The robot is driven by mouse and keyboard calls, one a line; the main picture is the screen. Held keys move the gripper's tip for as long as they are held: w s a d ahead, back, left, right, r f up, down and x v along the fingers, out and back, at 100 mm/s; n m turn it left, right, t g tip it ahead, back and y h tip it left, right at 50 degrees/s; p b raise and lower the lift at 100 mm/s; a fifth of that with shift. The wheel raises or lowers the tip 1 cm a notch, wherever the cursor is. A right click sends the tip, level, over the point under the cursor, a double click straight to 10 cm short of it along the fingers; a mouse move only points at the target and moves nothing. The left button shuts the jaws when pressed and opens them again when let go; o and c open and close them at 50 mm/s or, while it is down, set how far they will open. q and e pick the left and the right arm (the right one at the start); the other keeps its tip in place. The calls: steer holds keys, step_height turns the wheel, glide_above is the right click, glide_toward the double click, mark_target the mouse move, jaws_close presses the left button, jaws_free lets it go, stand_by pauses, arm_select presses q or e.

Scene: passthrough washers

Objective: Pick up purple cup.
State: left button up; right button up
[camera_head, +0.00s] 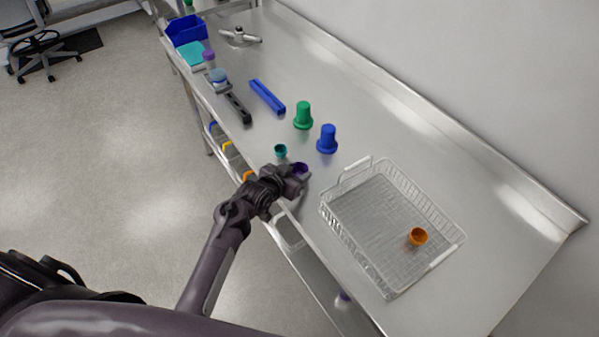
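The small purple cup (300,168) stands on the steel table close to its front edge, just left of the wire basket. My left gripper (296,179) is right at the cup, coming over the table's front edge. It covers the near part of the cup, and the cup's rim shows past it. The fingers are too small and too hidden to tell whether they are open or closed on the cup. My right gripper is not seen.
A wire basket (447,257) holds an orange cup (418,237). A teal cup (280,150) stands just left of the purple cup. Behind are a blue piece (327,140) and a green piece (303,115). A blue bar (267,97) lies farther left. The table's back right is clear.

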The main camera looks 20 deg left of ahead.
arm_select(q)
steer(key=c, duration=0.4)
steer(key=shift+o, duration=0.2)
steer(key=shift+r, duration=0.15)
